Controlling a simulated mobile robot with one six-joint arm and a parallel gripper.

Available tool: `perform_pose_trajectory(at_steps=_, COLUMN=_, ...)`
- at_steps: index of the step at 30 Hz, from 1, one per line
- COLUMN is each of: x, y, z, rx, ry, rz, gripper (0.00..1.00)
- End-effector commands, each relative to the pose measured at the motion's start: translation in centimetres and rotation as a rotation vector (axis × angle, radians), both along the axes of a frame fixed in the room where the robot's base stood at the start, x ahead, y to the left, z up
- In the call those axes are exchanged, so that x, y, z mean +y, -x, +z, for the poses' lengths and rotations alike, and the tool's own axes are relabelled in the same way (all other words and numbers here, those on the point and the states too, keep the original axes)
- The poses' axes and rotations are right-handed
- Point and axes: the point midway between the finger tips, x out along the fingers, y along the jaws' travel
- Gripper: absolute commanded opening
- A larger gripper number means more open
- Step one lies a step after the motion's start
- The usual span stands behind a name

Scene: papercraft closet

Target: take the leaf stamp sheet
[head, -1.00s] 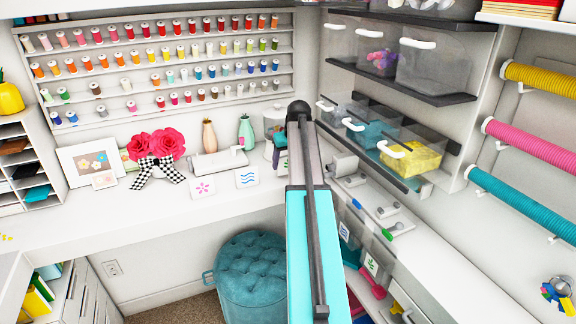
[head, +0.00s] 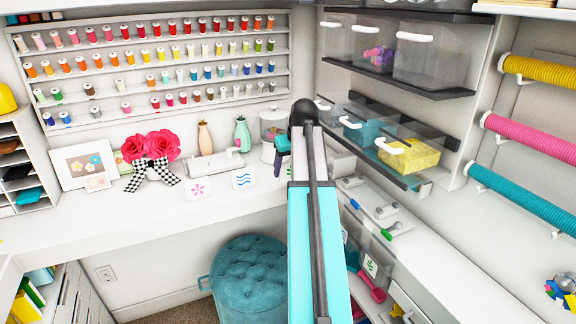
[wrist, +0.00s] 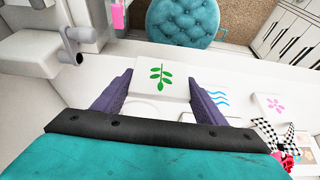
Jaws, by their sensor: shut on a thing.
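The leaf stamp sheet (wrist: 167,74) is a small white card with a green leaf sprig. In the wrist view it lies between the two purple fingers of my gripper (wrist: 161,84), which is shut on it. It is by the edge of the white counter (wrist: 110,75).
A blue wave sheet (head: 243,178) and a pink flower sheet (head: 202,189) stand beside my gripper. A white punch-like device (head: 212,163) and a clear jar (head: 272,125) are close behind. Clear bins (head: 405,155) hang at right. A teal pouf (head: 250,275) is below.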

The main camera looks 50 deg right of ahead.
Motion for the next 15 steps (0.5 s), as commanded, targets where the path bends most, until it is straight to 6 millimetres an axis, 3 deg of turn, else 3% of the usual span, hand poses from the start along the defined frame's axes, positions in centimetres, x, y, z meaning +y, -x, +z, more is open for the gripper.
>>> perform_pose_trajectory(at_steps=6, x=1.9, y=3.1, z=0.1, rx=-0.001, ry=0.001, rz=-0.001, gripper=0.43)
perform_pose_trajectory(at_steps=15, x=3.5, y=5.5, z=0.5, rx=-0.001, ry=0.000, rz=0.000, gripper=0.43)
